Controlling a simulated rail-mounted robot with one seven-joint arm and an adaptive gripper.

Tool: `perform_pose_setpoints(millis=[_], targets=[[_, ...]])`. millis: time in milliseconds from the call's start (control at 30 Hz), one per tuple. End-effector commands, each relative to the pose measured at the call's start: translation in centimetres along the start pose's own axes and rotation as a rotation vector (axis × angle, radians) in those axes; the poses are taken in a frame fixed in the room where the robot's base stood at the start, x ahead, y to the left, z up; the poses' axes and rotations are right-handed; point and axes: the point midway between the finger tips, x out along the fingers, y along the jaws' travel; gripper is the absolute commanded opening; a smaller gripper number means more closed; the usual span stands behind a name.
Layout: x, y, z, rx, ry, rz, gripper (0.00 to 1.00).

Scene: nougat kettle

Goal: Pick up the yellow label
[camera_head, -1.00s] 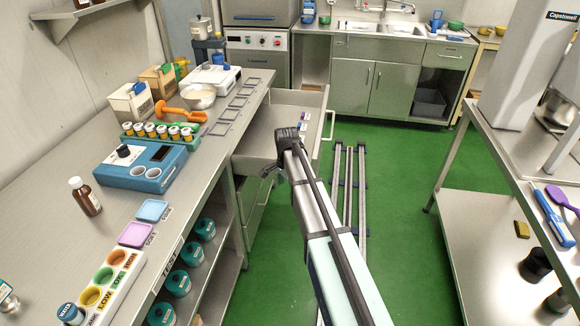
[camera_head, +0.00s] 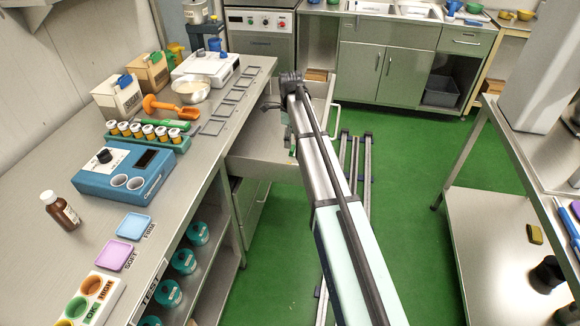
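I cannot make out a yellow label in this view. An open metal drawer (camera_head: 262,143) sticks out from under the left counter, and my arm crosses over it. Small coloured items showed in the drawer a second ago; my arm now hides most of that spot, with only a bit of green beside it. My gripper (camera_head: 270,106) is at the far end of my arm, over the drawer's far left part. It is small and dark, and its fingers and anything between them cannot be made out.
A steel table (camera_head: 545,160) stands on the right. Green floor (camera_head: 400,190) and rails lie between.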

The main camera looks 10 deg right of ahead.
Motion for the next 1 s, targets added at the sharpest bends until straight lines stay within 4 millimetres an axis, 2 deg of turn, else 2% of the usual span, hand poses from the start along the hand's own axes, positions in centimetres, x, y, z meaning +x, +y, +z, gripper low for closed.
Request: perform_pose_setpoints(millis=[200,400,767,1000], targets=[[4.3,0.1,0.0,-0.001,0.001,0.002,0.81],[7.5,0.0,0.0,-0.001,0.000,0.001,0.81],[9.3,0.1,0.1,-0.002,0.000,0.000,0.81],[12.2,0.2,0.3,-0.001,0.001,0.001,0.81]])
